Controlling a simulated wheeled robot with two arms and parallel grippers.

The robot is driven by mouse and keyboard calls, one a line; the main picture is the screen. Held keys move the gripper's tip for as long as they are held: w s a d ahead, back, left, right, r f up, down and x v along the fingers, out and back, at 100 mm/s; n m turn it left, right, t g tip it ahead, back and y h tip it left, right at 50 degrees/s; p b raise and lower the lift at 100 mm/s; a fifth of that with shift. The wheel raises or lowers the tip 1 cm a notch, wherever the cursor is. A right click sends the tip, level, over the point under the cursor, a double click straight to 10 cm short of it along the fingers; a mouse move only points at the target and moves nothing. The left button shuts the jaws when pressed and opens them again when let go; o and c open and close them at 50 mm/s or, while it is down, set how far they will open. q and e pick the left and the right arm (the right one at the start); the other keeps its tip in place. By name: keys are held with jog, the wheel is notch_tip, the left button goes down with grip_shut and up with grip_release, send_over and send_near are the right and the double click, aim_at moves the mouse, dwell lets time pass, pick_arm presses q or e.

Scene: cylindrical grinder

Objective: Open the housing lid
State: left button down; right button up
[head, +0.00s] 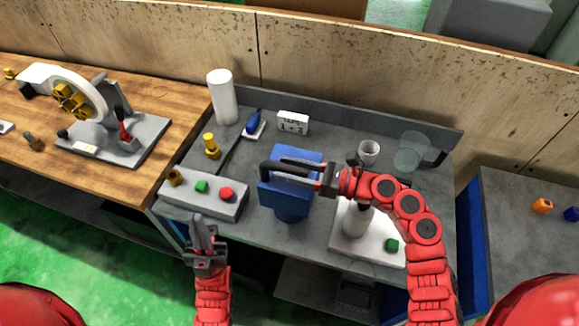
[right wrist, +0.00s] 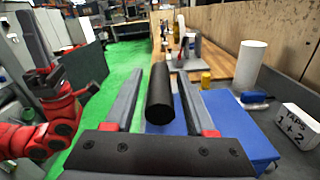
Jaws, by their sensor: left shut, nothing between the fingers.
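The blue housing (head: 287,202) stands on the grey bench in the middle of the head view. Its lid (head: 301,155) is the blue block on top and looks closed; a black handle (head: 267,172) is at its left side. In the right wrist view the dark handle (right wrist: 160,95) lies between the fingers of my right gripper (right wrist: 158,88), with a gap on each side. My right gripper (head: 290,168) is open over the lid, partly hiding it. My left gripper (head: 202,222) is shut and empty, in front of the grey button box (head: 212,202).
A white cylinder (head: 222,97), yellow part (head: 211,146), blue tool (head: 254,124) and sign (head: 293,122) stand behind the housing. A white-based device (head: 350,238) is at its right. A wooden table (head: 166,92) with a wheel device is at the left.

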grip_shut()
dwell(1.2)
